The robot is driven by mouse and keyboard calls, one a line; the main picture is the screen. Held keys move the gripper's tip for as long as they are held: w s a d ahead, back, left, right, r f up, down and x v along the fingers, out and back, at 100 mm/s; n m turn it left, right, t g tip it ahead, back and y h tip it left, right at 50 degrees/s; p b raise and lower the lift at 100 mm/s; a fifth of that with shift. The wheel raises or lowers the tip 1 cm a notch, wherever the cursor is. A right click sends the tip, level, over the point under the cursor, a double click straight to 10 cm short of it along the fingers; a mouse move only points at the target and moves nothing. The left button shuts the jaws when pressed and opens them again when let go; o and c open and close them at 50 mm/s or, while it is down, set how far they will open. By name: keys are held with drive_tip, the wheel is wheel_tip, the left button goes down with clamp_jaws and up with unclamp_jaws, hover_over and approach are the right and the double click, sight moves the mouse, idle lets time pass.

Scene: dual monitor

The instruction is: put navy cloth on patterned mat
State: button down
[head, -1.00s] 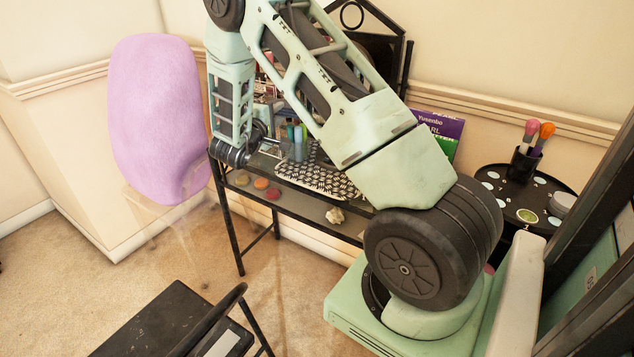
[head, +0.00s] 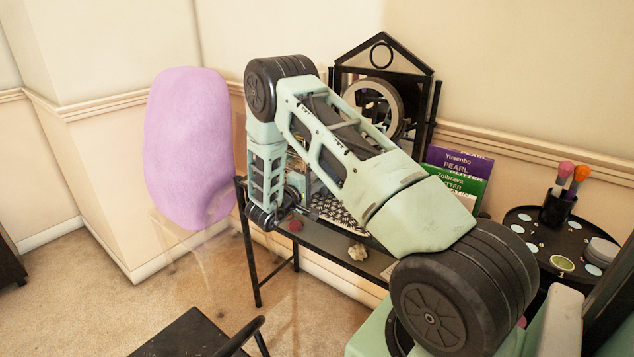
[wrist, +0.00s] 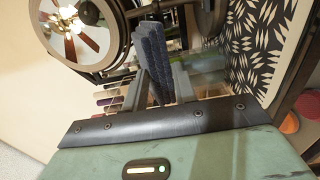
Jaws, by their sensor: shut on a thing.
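The navy cloth (wrist: 153,52) is a dark blue, folded, ridged strip in the wrist view. It stands up between the two fingers of my gripper (wrist: 161,88), which is shut on it. The patterned mat (wrist: 262,45), black and cream with a leaf-like pattern, lies to the right of the cloth in that view, apart from it. In the head view part of the mat (head: 333,208) shows on the black desk, partly behind my arm. The cloth and my gripper's fingers cannot be made out in the head view.
A round mirror (wrist: 75,28) is close on the left in the wrist view. Colour swatches (wrist: 108,98) lie below it. Purple and green books (head: 458,172) and a round black side table (head: 520,225) stand to the right.

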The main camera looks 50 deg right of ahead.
drive_tip(key=c, duration=1.2)
unclamp_jaws()
drive_tip(key=shift+s+f, duration=0.1)
drive_tip(key=shift+f, duration=0.25)
drive_tip(key=shift+c, duration=0.2)
drive_tip(key=shift+r, duration=0.1)
drive_tip(key=a+b, duration=0.1)
drive_tip(key=a, duration=1.1)
drive_tip(key=shift+s, duration=0.25)
drive_tip(key=shift+r, duration=0.1)
